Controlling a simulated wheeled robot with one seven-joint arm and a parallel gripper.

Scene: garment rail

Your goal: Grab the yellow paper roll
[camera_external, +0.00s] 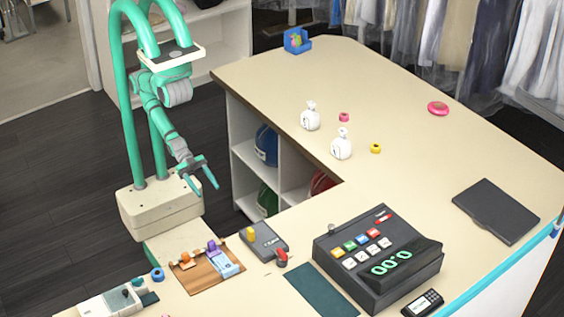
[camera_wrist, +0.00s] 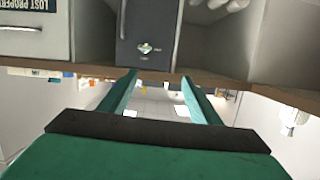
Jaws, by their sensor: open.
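A small yellow roll (camera_external: 376,148) sits on the counter in the external view, right of two white tied bags. A small yellow piece (camera_external: 250,232) also sits on a grey device near the counter's inner corner. My gripper (camera_external: 206,189) is open and empty, in the air left of the counter, well apart from both. In the wrist view my two green fingers (camera_wrist: 158,84) are spread apart with nothing between them. A tiny yellow spot shows beyond them there; I cannot tell what it is.
The white bags (camera_external: 341,144) and a pink roll (camera_external: 344,117) stand near the yellow roll. A big cash register (camera_external: 378,262) and a dark flat case (camera_external: 496,211) are nearer the front. Hanging garments (camera_external: 480,40) line the back. The counter's middle is mostly clear.

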